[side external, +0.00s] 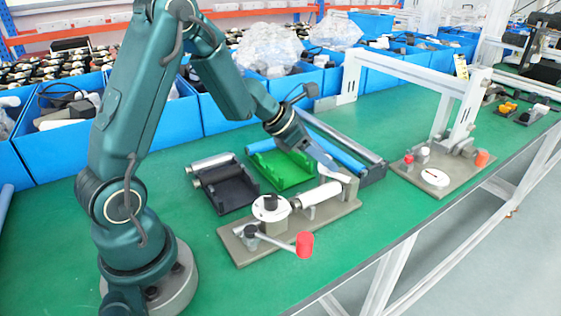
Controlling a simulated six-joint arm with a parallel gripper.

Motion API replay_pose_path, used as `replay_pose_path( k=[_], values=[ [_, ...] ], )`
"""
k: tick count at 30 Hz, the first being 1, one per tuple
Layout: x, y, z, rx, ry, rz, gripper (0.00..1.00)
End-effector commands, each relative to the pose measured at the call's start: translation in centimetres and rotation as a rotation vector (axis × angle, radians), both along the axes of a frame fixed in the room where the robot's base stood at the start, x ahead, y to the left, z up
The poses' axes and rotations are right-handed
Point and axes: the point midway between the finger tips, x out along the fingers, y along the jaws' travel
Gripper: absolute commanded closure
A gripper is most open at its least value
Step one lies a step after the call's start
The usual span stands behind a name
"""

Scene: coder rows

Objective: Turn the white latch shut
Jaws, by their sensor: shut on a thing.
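A grey base plate (262,250) lies on the green table near its front edge. On it are a white horizontal cylinder (318,195), a round white disc (270,207) and a lever with a red knob (304,245). The white cylinder looks like the latch. My gripper (346,182) reaches down from the left to the right end of this cylinder and is shut on it. The exact contact between fingers and cylinder is too small to make out.
A green tray (280,182) and a black tray (228,197) with a grey roller lie behind the plate. A blue roller (333,145) lies further back. A second fixture (428,192) with a white frame stands at the right. Blue bins line the back.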

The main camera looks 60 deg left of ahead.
Motion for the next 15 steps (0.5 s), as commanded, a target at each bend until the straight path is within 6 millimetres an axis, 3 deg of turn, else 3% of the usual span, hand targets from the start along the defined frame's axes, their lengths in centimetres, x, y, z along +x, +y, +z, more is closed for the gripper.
replay_pose_path(
  k=[15],
  values=[
    [0.06, 0.12, 0.04, -0.001, -0.003, -0.289, 1.0]
  ],
)
